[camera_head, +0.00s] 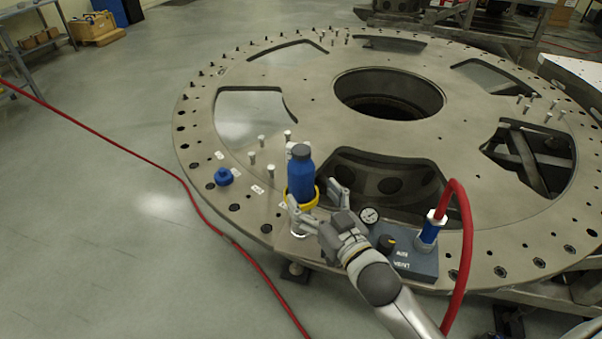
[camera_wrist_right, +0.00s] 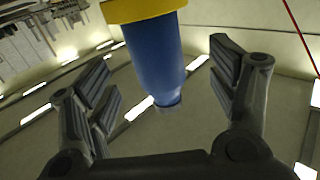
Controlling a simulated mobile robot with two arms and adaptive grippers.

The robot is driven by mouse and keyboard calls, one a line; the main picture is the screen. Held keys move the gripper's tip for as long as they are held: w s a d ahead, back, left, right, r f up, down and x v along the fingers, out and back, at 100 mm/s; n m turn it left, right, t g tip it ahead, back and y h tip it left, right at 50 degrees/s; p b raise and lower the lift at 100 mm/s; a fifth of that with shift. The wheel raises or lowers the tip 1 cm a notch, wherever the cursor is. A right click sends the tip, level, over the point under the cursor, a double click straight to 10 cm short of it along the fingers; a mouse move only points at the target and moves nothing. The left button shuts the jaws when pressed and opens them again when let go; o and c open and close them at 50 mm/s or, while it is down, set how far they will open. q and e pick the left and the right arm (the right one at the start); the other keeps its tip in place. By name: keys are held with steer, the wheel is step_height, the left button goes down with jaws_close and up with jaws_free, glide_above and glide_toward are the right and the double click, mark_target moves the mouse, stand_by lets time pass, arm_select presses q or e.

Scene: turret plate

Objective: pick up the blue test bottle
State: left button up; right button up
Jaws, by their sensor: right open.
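The blue test bottle (camera_head: 301,176) stands upright on the turret plate (camera_head: 330,105), near its front edge. It has a dark cap and a yellow ring (camera_head: 313,200) around its lower part. My right gripper (camera_head: 316,198) is open low at the bottle, with a finger on either side of it in the picture. In the right wrist view the bottle (camera_wrist_right: 155,60) shows between the spread fingers of the gripper (camera_wrist_right: 160,68), with visible gaps on both sides. The yellow ring is at the top of that view. My left gripper is not in view.
A small blue knob-like part (camera_head: 223,177) and several pale pegs (camera_head: 261,141) are left of the bottle. A blue-grey block (camera_head: 412,262) with a gauge (camera_head: 369,216) and a red hose (camera_head: 466,230) is right of my gripper. Large openings cut the plate.

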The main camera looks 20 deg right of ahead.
mark_target(308, 187)
steer(key=shift+w+a, duration=0.1)
steer(key=shift+w, duration=0.65)
steer(key=shift+w+r+p, duration=0.15)
steer(key=shift+w+p, duration=0.25)
steer(key=shift+p, duration=0.05)
steer(key=w+p, duration=0.1)
steer(key=w, duration=0.2)
steer(key=shift+w+a+p, duration=0.1)
steer(key=shift+a+p, duration=0.05)
steer(key=shift+p, duration=0.15)
steer(key=shift+w+a, duration=0.15)
steer(key=shift+w, duration=0.5)
steer(key=shift+s, duration=0.1)
steer(key=c, duration=1.4)
steer(key=shift+c, duration=0.5)
